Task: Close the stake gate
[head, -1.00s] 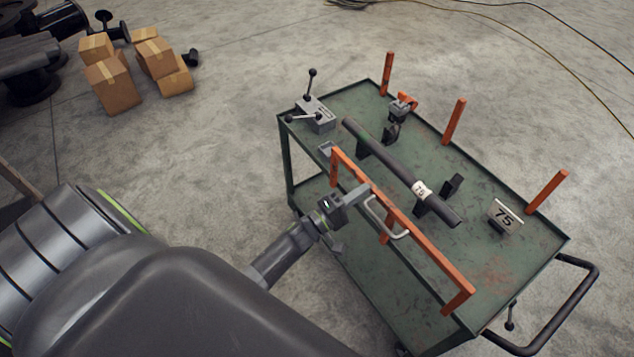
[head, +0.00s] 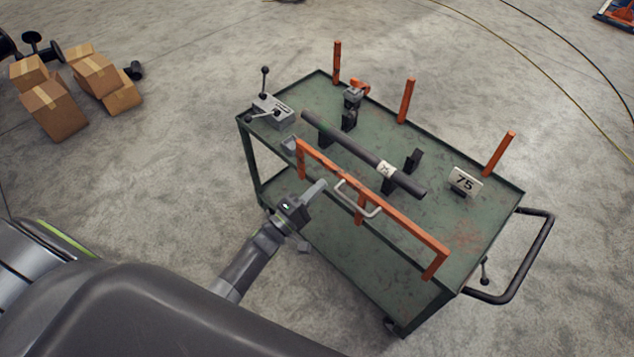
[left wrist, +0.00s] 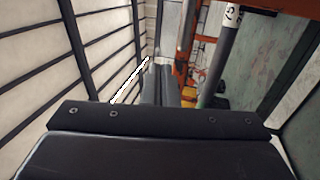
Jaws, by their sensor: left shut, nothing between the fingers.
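The stake gate is an orange bar (head: 400,217) with short legs along the near long side of the green cart (head: 474,239). A pale loop handle (head: 358,203) sits on its outer side. The gate's left end stands beside a small grey bracket (head: 289,144) at the cart's near left corner; I cannot tell whether it is seated there. My left gripper (head: 315,190) is shut and empty, just outside the gate, left of the handle. In the left wrist view its fingers (left wrist: 158,84) point ahead, with orange gate parts to their right. My right gripper is not in view.
Orange stakes (head: 406,101) stand along the cart's far side. A push handle (head: 545,262) juts out at right. Cardboard boxes (head: 54,108) sit on the floor.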

